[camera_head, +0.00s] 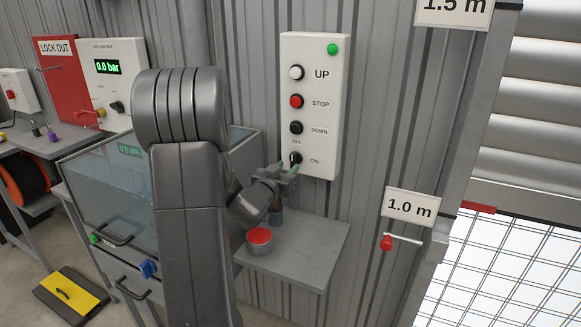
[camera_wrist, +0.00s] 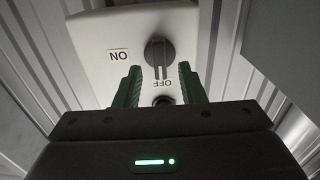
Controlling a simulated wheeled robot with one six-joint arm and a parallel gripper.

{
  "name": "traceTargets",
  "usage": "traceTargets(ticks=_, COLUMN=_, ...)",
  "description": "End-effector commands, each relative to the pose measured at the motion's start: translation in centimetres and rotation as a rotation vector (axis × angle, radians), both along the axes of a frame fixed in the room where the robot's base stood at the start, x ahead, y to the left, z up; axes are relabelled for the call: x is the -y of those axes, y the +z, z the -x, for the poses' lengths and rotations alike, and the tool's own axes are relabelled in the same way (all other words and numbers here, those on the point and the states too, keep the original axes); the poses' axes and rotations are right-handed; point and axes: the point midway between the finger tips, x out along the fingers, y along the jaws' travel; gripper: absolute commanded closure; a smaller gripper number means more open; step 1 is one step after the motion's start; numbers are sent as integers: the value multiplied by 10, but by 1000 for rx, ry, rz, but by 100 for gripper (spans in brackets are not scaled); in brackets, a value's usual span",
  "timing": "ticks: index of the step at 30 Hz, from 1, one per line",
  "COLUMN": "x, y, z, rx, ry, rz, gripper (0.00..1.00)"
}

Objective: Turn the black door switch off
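The black door switch (camera_head: 295,158) is the lowest control on a white panel (camera_head: 330,100), with OFF printed above it and ON to its right. In the wrist view, the panel appears upside down. The round black knob (camera_wrist: 158,53) has a raised bar that looks upright in the picture, in line with the OFF label below it. My gripper (camera_head: 287,169) is close in front of the switch. Its two green fingers (camera_wrist: 159,80) are apart with nothing held between them, and the knob shows beyond and between their tips. I cannot tell whether they touch it.
Above the switch are white, red and black buttons and a green lamp (camera_head: 333,49). A glass-sided cabinet (camera_head: 105,190) stands left; a red-handled lever (camera_head: 387,242) is right.

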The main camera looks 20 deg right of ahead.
Motion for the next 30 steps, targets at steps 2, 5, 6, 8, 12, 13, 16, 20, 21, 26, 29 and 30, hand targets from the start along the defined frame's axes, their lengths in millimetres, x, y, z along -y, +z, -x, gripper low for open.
traceTargets(ticks=2, x=-16, y=-2, z=13, rx=1, ry=3, rz=1, gripper=64)
traceTargets(ticks=5, x=-34, y=-2, z=28, rx=1, ry=3, rz=-1, gripper=64)
traceTargets(ticks=6, x=-40, y=-1, z=33, rx=2, ry=4, rz=1, gripper=64)
traceTargets(ticks=8, x=-49, y=-1, z=41, rx=1, ry=3, rz=-1, gripper=64)
traceTargets(ticks=12, x=-65, y=-1, z=55, rx=0, ry=2, rz=0, gripper=64)
traceTargets(ticks=13, x=-68, y=-1, z=57, rx=0, ry=2, rz=0, gripper=64)
traceTargets(ticks=16, x=-72, y=-1, z=62, rx=0, ry=1, rz=0, gripper=64)
traceTargets(ticks=20, x=-74, y=-1, z=64, rx=0, ry=-1, rz=0, gripper=64)
traceTargets(ticks=21, x=-75, y=0, z=64, rx=0, ry=-1, rz=0, gripper=64)
traceTargets(ticks=26, x=-74, y=0, z=64, rx=0, ry=-1, rz=0, gripper=64)
traceTargets(ticks=29, x=-73, y=0, z=63, rx=-1, ry=-1, rz=1, gripper=64)
traceTargets(ticks=30, x=-72, y=0, z=62, rx=-1, ry=-1, rz=0, gripper=64)
